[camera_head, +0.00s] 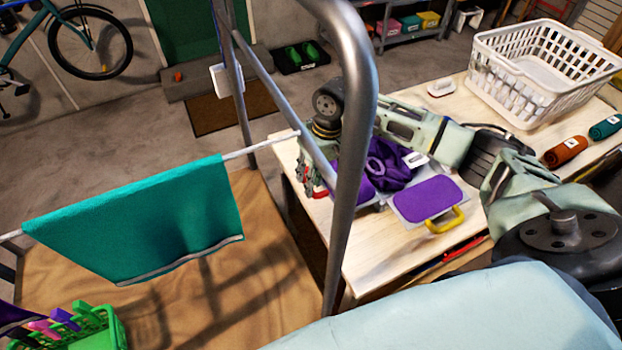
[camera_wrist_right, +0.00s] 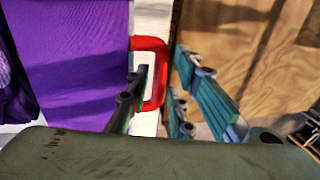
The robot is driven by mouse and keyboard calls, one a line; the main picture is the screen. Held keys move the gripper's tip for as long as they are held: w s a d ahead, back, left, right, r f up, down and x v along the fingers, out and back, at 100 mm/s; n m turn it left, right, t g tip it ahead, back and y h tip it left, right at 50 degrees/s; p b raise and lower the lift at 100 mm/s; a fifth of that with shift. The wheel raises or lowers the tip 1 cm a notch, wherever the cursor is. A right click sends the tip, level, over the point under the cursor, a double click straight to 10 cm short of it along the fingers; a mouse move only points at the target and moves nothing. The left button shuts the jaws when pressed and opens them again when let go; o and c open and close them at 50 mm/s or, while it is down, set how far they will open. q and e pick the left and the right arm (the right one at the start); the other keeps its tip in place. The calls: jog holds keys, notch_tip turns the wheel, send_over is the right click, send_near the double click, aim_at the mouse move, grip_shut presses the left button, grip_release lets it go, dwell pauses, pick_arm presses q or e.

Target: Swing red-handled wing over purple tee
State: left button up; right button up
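The folding board lies on the wooden table (camera_head: 365,265). Its yellow-handled wing (camera_head: 427,199) has a purple panel at the front right. Its red-handled wing (camera_head: 352,172) is at the left, partly hidden by the rack post; in the right wrist view its purple panel (camera_wrist_right: 80,65) looks flat. The bunched purple tee (camera_head: 388,163) lies between the wings. My right gripper (camera_head: 310,178) is at the table's left edge. In the right wrist view its fingers (camera_wrist_right: 165,95) are apart, with the red handle (camera_wrist_right: 150,44) between them; contact is unclear. My left gripper is out of view.
A metal drying rack (camera_head: 352,130) stands in front of the table's left end, with a teal towel (camera_head: 140,215) hanging on it. A white basket (camera_head: 505,95) and orange (camera_head: 566,151) and teal (camera_head: 606,127) rolls occupy the table's far right.

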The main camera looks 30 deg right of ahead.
jog(key=shift+a+f, duration=0.1)
jog(key=shift+f, duration=0.55)
grip_shut()
